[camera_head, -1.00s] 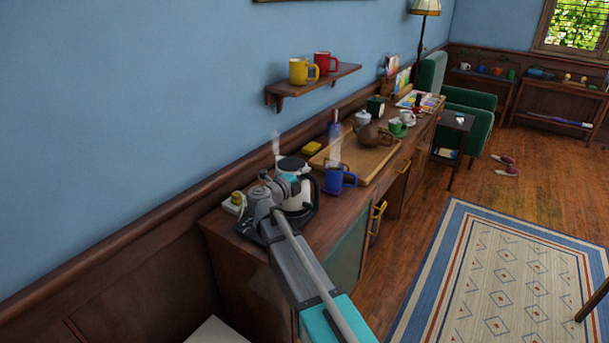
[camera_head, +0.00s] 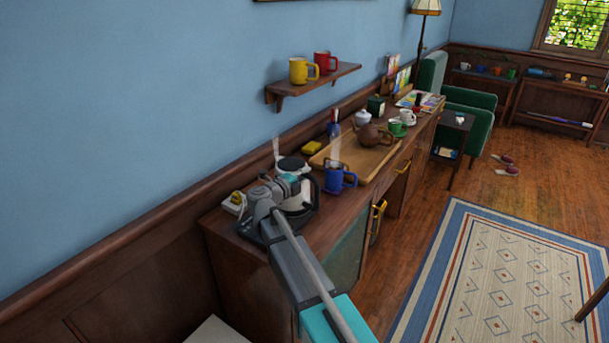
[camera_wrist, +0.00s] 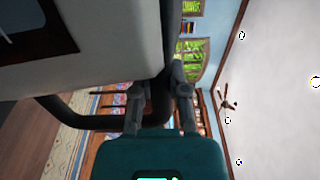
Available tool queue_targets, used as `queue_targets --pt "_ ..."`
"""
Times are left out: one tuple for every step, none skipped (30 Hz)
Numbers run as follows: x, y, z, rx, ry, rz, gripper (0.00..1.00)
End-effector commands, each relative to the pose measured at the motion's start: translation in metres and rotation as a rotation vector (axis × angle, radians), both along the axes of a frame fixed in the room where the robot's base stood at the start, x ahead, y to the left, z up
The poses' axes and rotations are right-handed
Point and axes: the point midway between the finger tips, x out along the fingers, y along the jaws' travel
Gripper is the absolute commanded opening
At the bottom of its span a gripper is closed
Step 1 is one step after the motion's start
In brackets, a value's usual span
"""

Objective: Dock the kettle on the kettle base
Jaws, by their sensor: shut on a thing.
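The white kettle (camera_head: 300,203) with a black lid and handle is near the left end of the wooden counter in the head view, looking about upright. Its pale body (camera_wrist: 80,45) fills the upper left of the wrist view. My gripper (camera_wrist: 160,92) is shut on its dark handle (camera_wrist: 77,118). In the head view my arm covers part of the kettle. A dark flat piece, likely the kettle base (camera_head: 247,232), shows partly behind my arm on the counter. I cannot tell whether the kettle touches it.
A blue mug (camera_head: 339,176) stands close right of the kettle, by a wooden tray (camera_head: 377,162) with a brown teapot (camera_head: 371,137). A small yellow-topped white item (camera_head: 234,202) is at the left, and a yellow block (camera_head: 312,147) is behind. A wall shelf (camera_head: 330,79) is above.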

Motion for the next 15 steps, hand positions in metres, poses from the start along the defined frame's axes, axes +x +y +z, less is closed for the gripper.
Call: queue_targets --pt "0.0 0.0 -0.0011 -0.001 -0.001 0.0 0.0" --pt "0.0 0.0 -0.0015 -0.001 -0.001 0.0 0.0" --pt "-0.0001 0.0 -0.002 -0.001 -0.001 0.0 0.0" --pt "0.0 0.0 -0.0024 -0.001 -0.001 0.0 0.0" --pt "0.0 0.0 -0.0028 -0.001 -0.001 0.0 0.0" --pt "0.0 0.0 -0.0034 -0.001 -0.001 0.0 0.0" --pt "0.0 0.0 -0.0038 -0.001 -0.001 0.0 0.0" --pt "0.0 0.0 -0.0042 -0.001 -0.001 0.0 0.0" --pt "0.0 0.0 -0.0047 -0.001 -0.001 0.0 0.0" --pt "0.0 0.0 -0.0051 -0.001 -0.001 0.0 0.0" --pt "0.0 0.0 -0.0055 -0.001 -0.001 0.0 0.0" --pt "0.0 0.0 -0.006 -0.001 -0.001 0.0 0.0" --pt "0.0 0.0 -0.0064 -0.001 -0.001 0.0 0.0" --pt "0.0 0.0001 -0.0068 -0.001 -0.001 0.0 0.0" --pt "-0.0001 0.0 -0.0074 -0.001 -0.001 0.0 0.0"
